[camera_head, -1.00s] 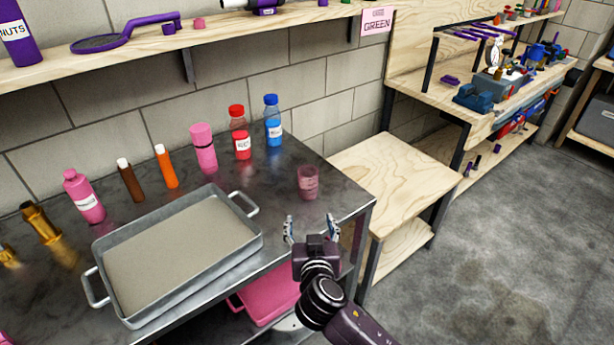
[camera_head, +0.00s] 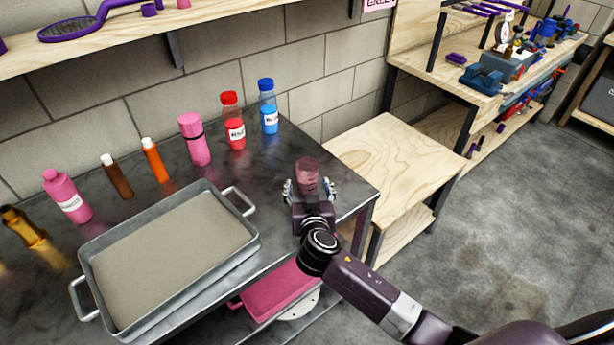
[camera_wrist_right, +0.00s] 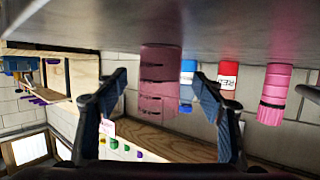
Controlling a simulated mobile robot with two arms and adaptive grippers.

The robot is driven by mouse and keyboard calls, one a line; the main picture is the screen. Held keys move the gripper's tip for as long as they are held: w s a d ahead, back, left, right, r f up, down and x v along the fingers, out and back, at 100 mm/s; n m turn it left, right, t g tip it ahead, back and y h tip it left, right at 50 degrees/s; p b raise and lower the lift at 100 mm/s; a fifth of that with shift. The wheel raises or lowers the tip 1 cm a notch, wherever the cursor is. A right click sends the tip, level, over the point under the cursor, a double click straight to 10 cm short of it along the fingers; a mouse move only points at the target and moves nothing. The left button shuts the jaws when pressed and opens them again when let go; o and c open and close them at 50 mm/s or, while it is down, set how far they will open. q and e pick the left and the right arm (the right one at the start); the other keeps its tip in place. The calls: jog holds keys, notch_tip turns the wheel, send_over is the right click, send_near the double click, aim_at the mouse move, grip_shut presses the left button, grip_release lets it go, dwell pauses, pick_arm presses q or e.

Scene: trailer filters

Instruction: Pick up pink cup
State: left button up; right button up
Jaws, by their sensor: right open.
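The pink cup (camera_head: 307,174) is translucent and stands upright near the right corner of the metal table (camera_head: 270,215). My right gripper (camera_head: 309,190) is open, with its fingers on either side of the cup in the head view. In the right wrist view, which is upside down, the cup (camera_wrist_right: 160,78) shows between the two open fingers (camera_wrist_right: 163,112), with visible gaps on both sides. I cannot tell how deep the cup sits between the fingers. My left gripper is not in view.
A grey metal tray (camera_head: 243,240) lies left of the gripper. Behind stand a pink tumbler (camera_head: 195,140), a red-capped bottle (camera_head: 234,122) and a blue-capped bottle (camera_head: 268,108). A lower wooden table (camera_head: 395,165) stands to the right.

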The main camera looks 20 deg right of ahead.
jog(key=shift+x, duration=1.25)
jog(key=c, duration=0.7)
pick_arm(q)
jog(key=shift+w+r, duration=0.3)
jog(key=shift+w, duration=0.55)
pick_arm(e)
jog(key=c, duration=0.7)
jog(key=shift+o, duration=0.2)
jog(key=shift+r, duration=0.15)
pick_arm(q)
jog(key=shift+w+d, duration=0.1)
pick_arm(e)
notch_tip(320, 180, up, 20)
